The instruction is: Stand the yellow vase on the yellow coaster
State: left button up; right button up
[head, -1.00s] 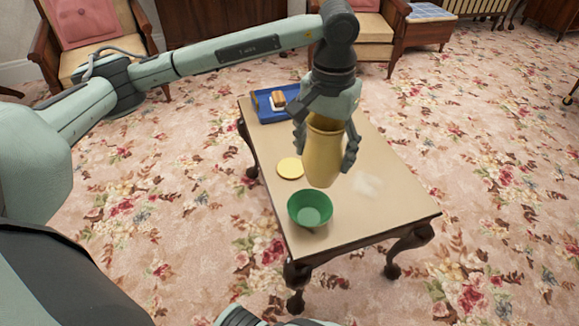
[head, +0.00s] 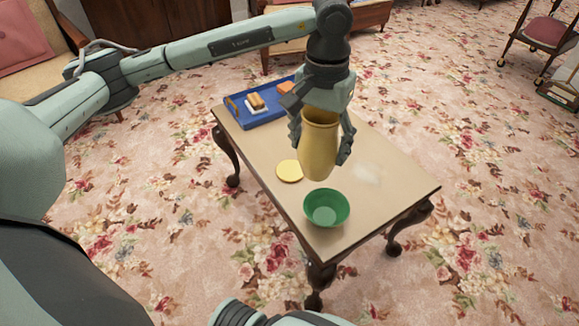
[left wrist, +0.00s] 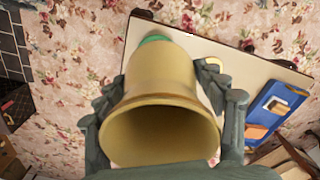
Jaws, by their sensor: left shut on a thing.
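My left gripper (head: 321,135) is shut on the yellow vase (head: 318,152) and holds it upright above the table. In the left wrist view the vase (left wrist: 160,95) fills the middle, its open mouth towards the camera, with a finger on each side. The yellow coaster (head: 289,171) lies flat on the table, just left of the vase's lower end in the head view. In the left wrist view the coaster is mostly hidden; I cannot make it out surely.
The wooden table (head: 385,185) also holds a green bowl (head: 326,208) near its front corner, close to the coaster. A blue tray (head: 262,117) with small food-like items stands at the back left. The table's right side is clear. A chair (head: 545,40) stands far off at the right.

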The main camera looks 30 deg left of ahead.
aim_at(291, 169)
jog(key=k+j+z, duration=0.1)
jog(key=j+z, duration=0.35)
jog(key=j, duration=0.45)
jog(key=i+j+z, duration=0.2)
jog(key=j, duration=0.35)
jog(key=k+l, duration=0.05)
jog(key=k, duration=0.05)
